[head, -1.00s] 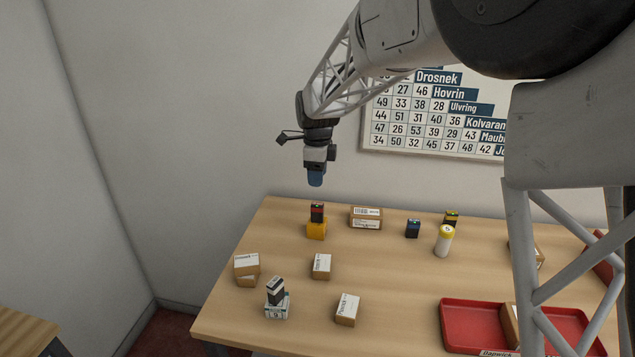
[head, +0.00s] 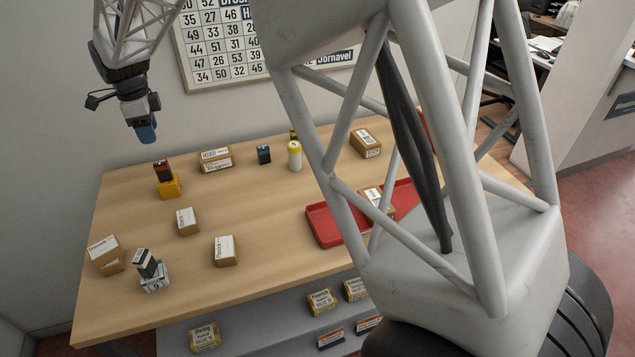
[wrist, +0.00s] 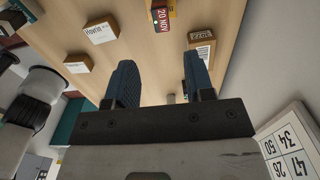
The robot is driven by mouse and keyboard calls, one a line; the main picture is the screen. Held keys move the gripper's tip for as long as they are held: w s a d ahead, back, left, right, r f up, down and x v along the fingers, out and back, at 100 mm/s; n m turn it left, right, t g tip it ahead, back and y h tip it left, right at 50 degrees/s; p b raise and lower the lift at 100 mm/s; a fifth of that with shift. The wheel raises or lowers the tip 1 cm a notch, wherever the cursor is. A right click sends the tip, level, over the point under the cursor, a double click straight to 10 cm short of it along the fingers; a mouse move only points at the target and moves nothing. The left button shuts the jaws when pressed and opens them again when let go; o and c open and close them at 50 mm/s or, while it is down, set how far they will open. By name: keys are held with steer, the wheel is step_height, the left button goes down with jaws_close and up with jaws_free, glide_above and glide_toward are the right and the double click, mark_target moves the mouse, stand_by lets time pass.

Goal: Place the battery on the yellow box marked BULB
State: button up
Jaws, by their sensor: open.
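A red-and-black battery-like block (head: 162,168) stands upright on a yellow box (head: 169,187) at the table's back left. I cannot read a BULB marking on the box. The block's red side, lettered 20 NOV, also shows in the wrist view (wrist: 162,20). Similar blocks are a blue-and-black one (head: 263,154), a yellow-topped one (head: 293,133) partly hidden behind a white cylinder, and a black-and-white one (head: 145,262) tilted on a white box (head: 155,279). My gripper (head: 145,133) is above and slightly left of the red-and-black block, apart from it. Its blue fingers (wrist: 160,85) are open and empty.
The white cylinder with a yellow top (head: 294,156) stands at the back. Several cardboard boxes, such as this one (head: 187,221), are spread over the table (head: 290,205). A red tray (head: 325,228) lies at the right, partly hidden by my arm. Table space around the yellow box's front is clear.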

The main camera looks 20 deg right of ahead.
steer(key=s+d+r+n+t, duration=0.1)
steer(key=s+d+r+n, duration=0.3)
steer(key=s+d, duration=0.55)
steer(key=s+d+r+n, duration=0.4)
steer(key=s+d, duration=0.4)
steer(key=d, duration=0.3)
steer(key=s+d+f+n, duration=0.2)
steer(key=s+d+n, duration=0.2)
steer(key=s, duration=0.8)
steer(key=s+d+f+n+t, duration=0.1)
steer(key=s+d+n, duration=0.4)
steer(key=s+d, duration=0.3)
steer(key=s, duration=0.4)
steer(key=shift+s+d+f+n+t, duration=0.15)
steer(key=shift+d+f+n+t, duration=0.15)
steer(key=shift+f, duration=0.1)
